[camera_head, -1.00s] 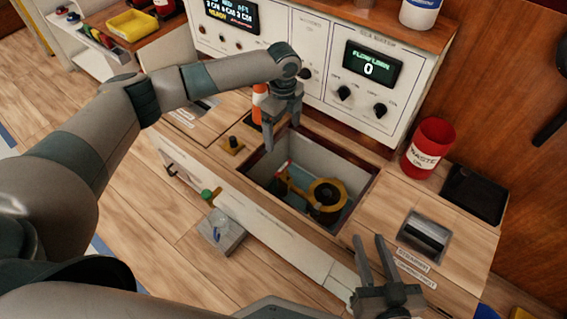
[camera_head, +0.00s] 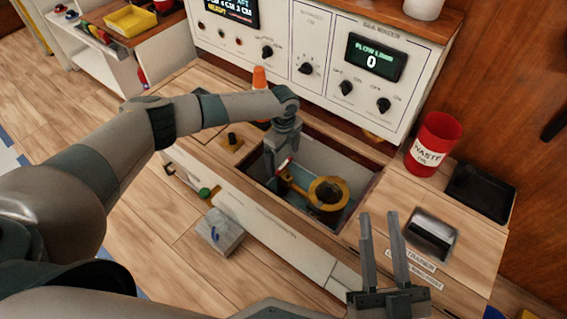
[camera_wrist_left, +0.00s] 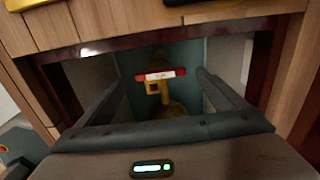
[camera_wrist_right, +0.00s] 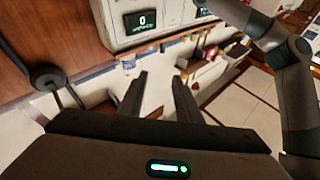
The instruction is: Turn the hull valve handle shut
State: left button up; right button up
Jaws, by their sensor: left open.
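The hull valve sits down in a square well (camera_head: 358,158) in the counter. Its yellow round body (camera_head: 328,193) is at the well's middle, and a yellow lever runs left from it to a red handle (camera_head: 284,165). In the left wrist view the red handle (camera_wrist_left: 161,75), with a pale label, lies crosswise ahead of my fingers. My left gripper (camera_head: 270,170) points down into the well beside the handle. It is open, with the handle between or just beyond its fingertips; contact is unclear. My right gripper (camera_head: 380,225) is open and empty above the counter's front right.
A red waste bin (camera_head: 433,143) and a black tray (camera_head: 481,192) stand right of the well. An orange cone (camera_head: 260,80) and a control panel with a display (camera_head: 375,57) are behind it. The well walls are close around my left gripper.

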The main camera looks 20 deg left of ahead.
aim_at(283, 166)
pick_arm(q)
jog(key=shift+f, duration=1.3)
pick_arm(e)
jog(key=shift+s+r+t, duration=0.3)
jog(key=shift+s+r, duration=0.05)
jog(key=shift+r, duration=0.2)
jog(key=shift+s+r+t, duration=0.3)
jog(key=shift+s+r, duration=0.05)
jog(key=shift+r, duration=0.2)
pick_arm(q)
jog(key=shift+c, duration=0.3)
jog(key=c, duration=1)
